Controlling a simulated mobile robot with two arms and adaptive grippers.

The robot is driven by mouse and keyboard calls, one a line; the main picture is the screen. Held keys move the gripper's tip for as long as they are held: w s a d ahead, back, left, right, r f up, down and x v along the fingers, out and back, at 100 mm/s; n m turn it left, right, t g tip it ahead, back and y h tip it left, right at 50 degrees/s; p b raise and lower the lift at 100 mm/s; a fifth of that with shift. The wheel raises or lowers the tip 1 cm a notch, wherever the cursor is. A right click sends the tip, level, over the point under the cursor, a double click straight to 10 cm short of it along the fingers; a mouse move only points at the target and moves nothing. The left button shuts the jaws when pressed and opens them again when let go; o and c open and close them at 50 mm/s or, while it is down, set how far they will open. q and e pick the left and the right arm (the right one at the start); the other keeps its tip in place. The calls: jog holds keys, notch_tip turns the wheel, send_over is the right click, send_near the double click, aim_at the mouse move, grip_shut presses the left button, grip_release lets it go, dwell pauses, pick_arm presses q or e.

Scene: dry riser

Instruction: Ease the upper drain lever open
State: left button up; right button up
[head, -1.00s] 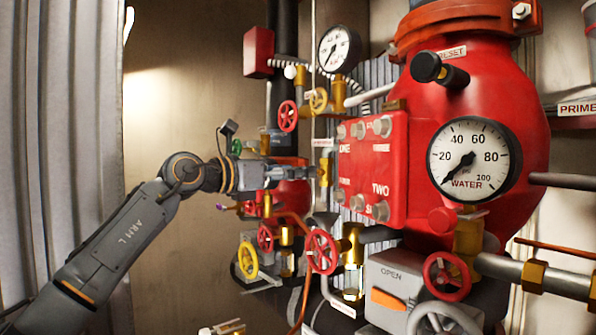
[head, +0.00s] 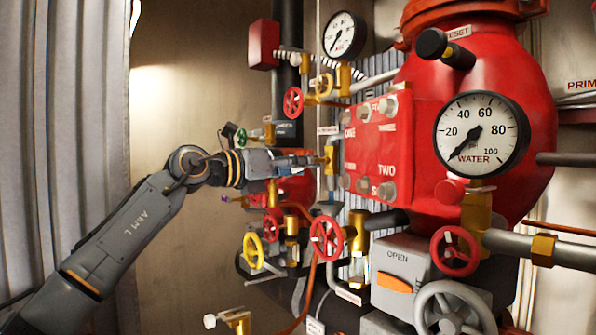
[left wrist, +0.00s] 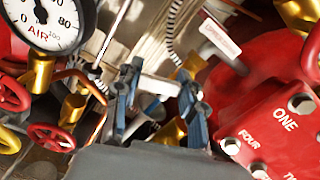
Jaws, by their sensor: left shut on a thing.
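My left gripper (head: 318,161) reaches in from the left to a small brass valve (head: 330,158) beside the red panel. In the left wrist view, its two blue fingers (left wrist: 158,98) stand on either side of a pale lever (left wrist: 155,86), which I take to be the upper drain lever. The gripper is shut on this lever. Brass of the valve shows behind the fingers (left wrist: 170,132). In the head view the fingers hide most of the lever, so its angle is hard to tell. My right gripper is not in view.
The red panel (head: 365,155) with several bolts stands close to the right of the gripper. Red handwheels (head: 326,238) and a yellow handwheel (head: 253,250) lie below. Another brass valve with a pale handle (head: 236,318) is at the bottom. Open room lies left of the pipework.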

pick_arm(q)
jog(key=shift+f+n, duration=0.1)
jog(key=shift+n, duration=0.3)
jog(key=o, duration=1.2)
jog(key=shift+d, duration=0.1)
jog(key=v, duration=0.7)
jog(key=shift+a, duration=0.2)
